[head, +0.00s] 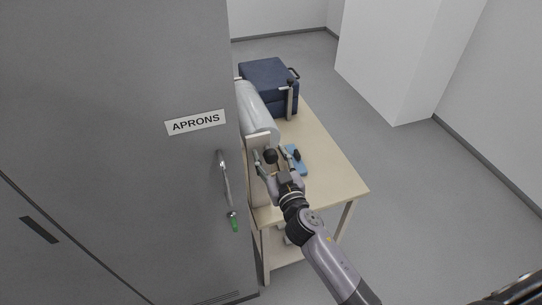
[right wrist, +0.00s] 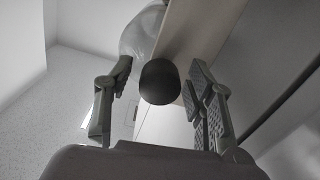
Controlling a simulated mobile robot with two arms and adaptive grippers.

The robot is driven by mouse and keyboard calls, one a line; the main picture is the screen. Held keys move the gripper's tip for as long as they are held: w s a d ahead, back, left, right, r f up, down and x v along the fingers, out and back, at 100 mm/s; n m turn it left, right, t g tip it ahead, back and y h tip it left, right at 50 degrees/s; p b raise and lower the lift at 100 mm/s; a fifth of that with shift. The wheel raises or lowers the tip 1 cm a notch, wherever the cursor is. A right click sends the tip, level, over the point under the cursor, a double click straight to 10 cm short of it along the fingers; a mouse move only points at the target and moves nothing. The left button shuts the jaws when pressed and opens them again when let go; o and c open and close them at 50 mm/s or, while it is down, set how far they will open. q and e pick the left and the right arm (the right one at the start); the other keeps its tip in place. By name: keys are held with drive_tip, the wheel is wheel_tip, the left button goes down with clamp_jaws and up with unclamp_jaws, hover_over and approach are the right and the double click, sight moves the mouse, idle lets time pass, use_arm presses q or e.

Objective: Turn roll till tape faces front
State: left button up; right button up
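A pale, shiny roll (head: 257,110) lies along the table's left side between upright end plates (head: 257,158). A dark round knob (head: 270,156) sticks out at its near end. My right gripper (head: 278,159) is at this near end with its fingers spread. In the right wrist view, the knob (right wrist: 160,82) stands between the open fingers of the gripper (right wrist: 160,85), with gaps on both sides. The roll (right wrist: 141,35) shows partly behind it. I cannot make out any tape on the roll. My left gripper is not in view.
A navy case (head: 268,82) is at the table's far end. A blue object (head: 299,165) lies beside my gripper. The table's right side (head: 325,165) is clear.

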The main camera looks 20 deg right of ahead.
drive_tip(key=c, duration=1.2)
drive_tip(key=shift+o, duration=0.2)
drive_tip(key=shift+n, duration=0.4)
drive_tip(key=n, duration=0.4)
drive_tip(key=shift+n, duration=0.3)
drive_tip(key=n, duration=0.6)
drive_tip(key=shift+b, duration=0.3)
drive_tip(key=n, duration=0.7)
drive_tip(key=shift+n+p, duration=0.35)
drive_tip(key=shift+n, duration=0.05)
drive_tip(key=n+p, duration=0.1)
drive_tip(key=n, duration=0.5)
drive_tip(key=shift+f+n, duration=0.1)
drive_tip(key=shift+n, duration=0.2)
